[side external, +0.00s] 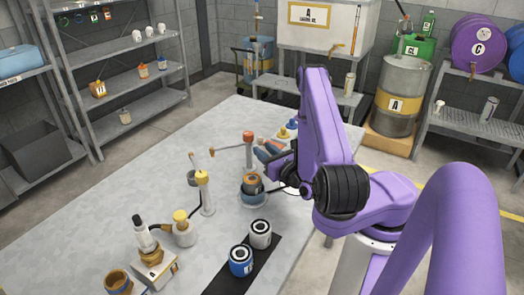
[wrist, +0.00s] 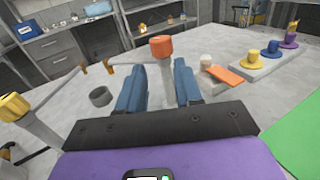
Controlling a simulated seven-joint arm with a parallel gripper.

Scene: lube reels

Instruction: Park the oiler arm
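The oiler arm appears to be the thin horizontal bar (side external: 228,148) on a grey post with an orange-red cap (side external: 249,136). In the wrist view the capped post (wrist: 163,48) stands upright between and beyond my fingers, with the bar (wrist: 128,66) running left behind the left finger. My gripper (wrist: 159,70) is open, its two blue fingers apart. In the side view my gripper (side external: 270,152) is just right of the post, partly hidden by my arm. Contact with the post cannot be told.
A yellow-capped post (side external: 203,185) stands front left. Two cans (side external: 260,234) (side external: 241,261) stand on a black strip. A pale plate (wrist: 255,65) carries yellow, blue and purple pieces.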

